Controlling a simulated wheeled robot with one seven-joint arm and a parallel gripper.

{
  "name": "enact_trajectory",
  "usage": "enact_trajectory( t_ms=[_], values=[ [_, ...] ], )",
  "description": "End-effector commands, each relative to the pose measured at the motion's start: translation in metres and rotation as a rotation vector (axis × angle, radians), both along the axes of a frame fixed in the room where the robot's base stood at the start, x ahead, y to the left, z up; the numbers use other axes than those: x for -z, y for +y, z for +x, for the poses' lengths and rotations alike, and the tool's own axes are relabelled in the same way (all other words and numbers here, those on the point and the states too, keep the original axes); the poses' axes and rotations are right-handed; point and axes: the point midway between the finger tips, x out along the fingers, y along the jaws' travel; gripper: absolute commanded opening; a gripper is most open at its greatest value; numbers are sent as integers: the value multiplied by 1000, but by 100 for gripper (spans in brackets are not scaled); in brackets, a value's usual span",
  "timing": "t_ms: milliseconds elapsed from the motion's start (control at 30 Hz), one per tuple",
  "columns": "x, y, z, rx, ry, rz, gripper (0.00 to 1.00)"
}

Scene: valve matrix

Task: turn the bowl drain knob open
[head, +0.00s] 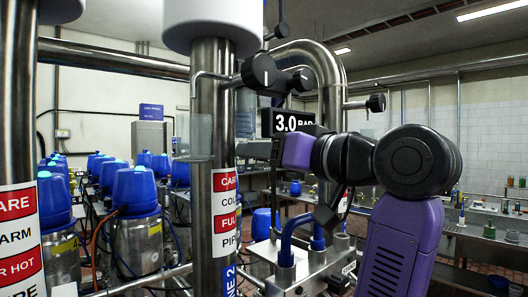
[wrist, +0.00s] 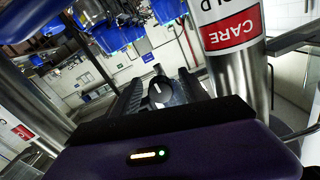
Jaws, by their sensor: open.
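In the head view my gripper (head: 268,150) reaches left, close to the steel pipe with red and white labels (head: 224,185). The pipe stands in front of its fingertip area, and I cannot make out that knob there.
A black knob (head: 258,71) with a white mark and a smaller black knob (head: 303,79) sit above my gripper. A black display (head: 290,122) reads 3.0. Another black knob (head: 376,102) is on the right. Blue-capped steel canisters (head: 135,190) stand at left.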

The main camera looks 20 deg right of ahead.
Motion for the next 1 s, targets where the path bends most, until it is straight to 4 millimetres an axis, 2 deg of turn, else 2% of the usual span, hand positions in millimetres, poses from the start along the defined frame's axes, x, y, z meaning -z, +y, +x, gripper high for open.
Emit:
enact_trajectory(
  t_ms=[200,467,767,1000],
  values=[
    [0,0,0,0,0,0,52],
    [0,0,0,1,-1,0,1],
    [0,-1,0,2,-7,-20,0],
    [0,-2,0,4,-41,-126,0]
  ],
)
